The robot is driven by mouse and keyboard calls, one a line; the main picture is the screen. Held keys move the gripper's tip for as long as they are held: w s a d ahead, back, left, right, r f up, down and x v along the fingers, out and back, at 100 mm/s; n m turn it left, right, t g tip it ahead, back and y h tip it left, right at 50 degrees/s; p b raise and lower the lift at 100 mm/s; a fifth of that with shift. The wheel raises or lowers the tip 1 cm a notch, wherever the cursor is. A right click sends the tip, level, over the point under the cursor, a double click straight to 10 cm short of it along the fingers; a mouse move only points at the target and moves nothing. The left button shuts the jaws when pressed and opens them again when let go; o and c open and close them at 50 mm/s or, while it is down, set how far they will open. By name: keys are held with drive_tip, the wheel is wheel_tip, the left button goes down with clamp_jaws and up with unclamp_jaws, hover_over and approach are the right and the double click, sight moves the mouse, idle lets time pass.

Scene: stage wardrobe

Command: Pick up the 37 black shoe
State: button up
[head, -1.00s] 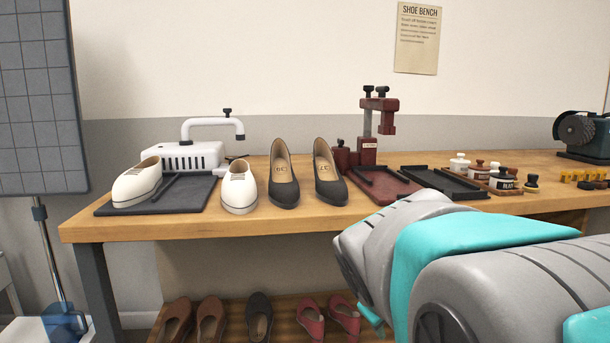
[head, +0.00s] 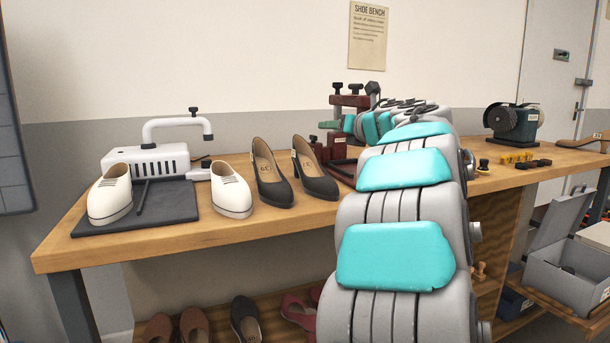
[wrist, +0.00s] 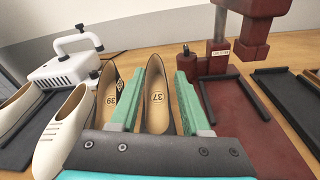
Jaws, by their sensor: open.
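The 37 black shoe (head: 319,186) stands on the bench as the right one of a black pair. In the wrist view, its tan insole (wrist: 157,100) shows the number 37. The 39 black shoe (head: 270,188) stands just to its left, and its number shows in the wrist view (wrist: 110,96). My gripper (wrist: 161,75) is open, with its green fingers seen on either side of the 37 shoe in the wrist view. Whether they touch it, or how far above it they are, I cannot tell. In the head view, the arm hides most of the gripper.
White shoes (head: 231,190) stand left of the black pair, by a white machine (head: 150,163) on a dark mat. A dark red press (wrist: 233,50) stands close behind and right. More shoes (head: 245,318) lie on the shelf below. A grinder (head: 512,124) is farther right.

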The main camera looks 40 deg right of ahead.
drive_tip(key=f+n+g+y, duration=0.1)
drive_tip(key=f, duration=0.1)
drive_tip(key=s+d+f+n+g, duration=0.1)
drive_tip(key=f, duration=0.2)
drive_tip(key=s+f+n+y, duration=0.1)
drive_tip(key=f+n, duration=0.1)
drive_tip(key=f, duration=0.1)
drive_tip(key=shift+s+d+g+y, duration=0.2)
drive_tip(key=shift+g+y, duration=0.1)
drive_tip(key=shift+g, duration=0.1)
drive_tip(key=shift+w+f, duration=0.2)
drive_tip(key=p, duration=0.1)
approach(313, 164)
drive_tip(key=shift+w+a+f, duration=0.15)
drive_tip(key=shift+w+f, duration=1.4)
drive_tip(key=shift+f, duration=0.2)
clamp_jaws()
